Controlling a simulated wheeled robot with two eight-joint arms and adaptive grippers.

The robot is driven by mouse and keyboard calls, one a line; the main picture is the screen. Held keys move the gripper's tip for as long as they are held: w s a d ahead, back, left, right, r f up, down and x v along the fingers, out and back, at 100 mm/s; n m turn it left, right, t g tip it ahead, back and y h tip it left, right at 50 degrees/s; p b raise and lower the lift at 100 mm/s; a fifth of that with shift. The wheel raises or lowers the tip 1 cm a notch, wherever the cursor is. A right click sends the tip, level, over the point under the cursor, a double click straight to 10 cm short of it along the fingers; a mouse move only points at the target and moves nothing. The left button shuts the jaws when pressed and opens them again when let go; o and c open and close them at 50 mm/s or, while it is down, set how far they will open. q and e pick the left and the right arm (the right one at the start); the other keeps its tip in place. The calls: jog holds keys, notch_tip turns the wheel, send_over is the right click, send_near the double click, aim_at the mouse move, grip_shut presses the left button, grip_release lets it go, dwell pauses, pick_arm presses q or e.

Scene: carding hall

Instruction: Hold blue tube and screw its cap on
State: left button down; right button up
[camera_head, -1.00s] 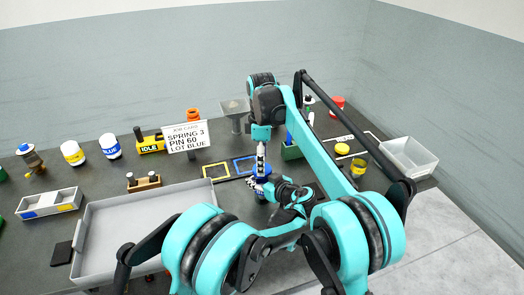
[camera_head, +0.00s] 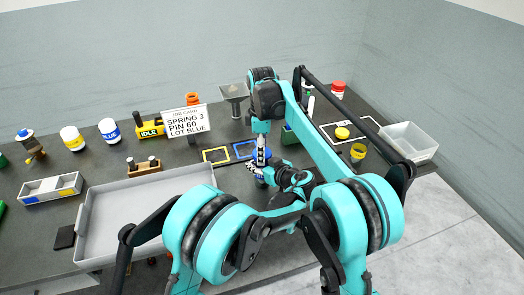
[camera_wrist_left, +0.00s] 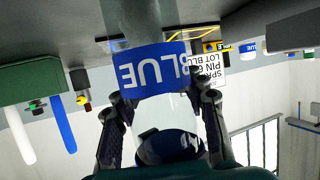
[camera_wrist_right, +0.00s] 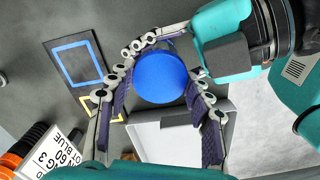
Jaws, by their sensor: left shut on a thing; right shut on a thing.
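The blue tube, a clear body with a blue band lettered BLUE (camera_wrist_left: 152,68), is between the fingers of my left gripper (camera_wrist_left: 160,100), which is shut on it. In the head view my left gripper (camera_head: 266,174) reaches in low and sideways at the bench's middle. My right gripper (camera_head: 261,155) points down directly above it. The round blue cap (camera_wrist_right: 160,78) shows from above in the right wrist view, with my right gripper (camera_wrist_right: 165,65) shut around it. The tube below the cap is hidden there, so I cannot tell how far the cap is seated.
Yellow (camera_head: 216,156) and blue (camera_head: 246,150) outlined squares lie beside the grippers. A funnel stand (camera_head: 233,95) and a job card (camera_head: 186,122) stand behind. A large grey tray (camera_head: 92,225) fills the left front; a pale bin (camera_head: 408,141) is at right.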

jog(key=m, duration=0.6)
jog(key=shift+m, duration=0.4)
jog(key=m, duration=0.4)
jog(key=shift+m, duration=0.3)
jog(key=m, duration=0.4)
jog(key=shift+f, duration=0.1)
jog(key=m, duration=0.7)
jog(key=o, duration=1.3)
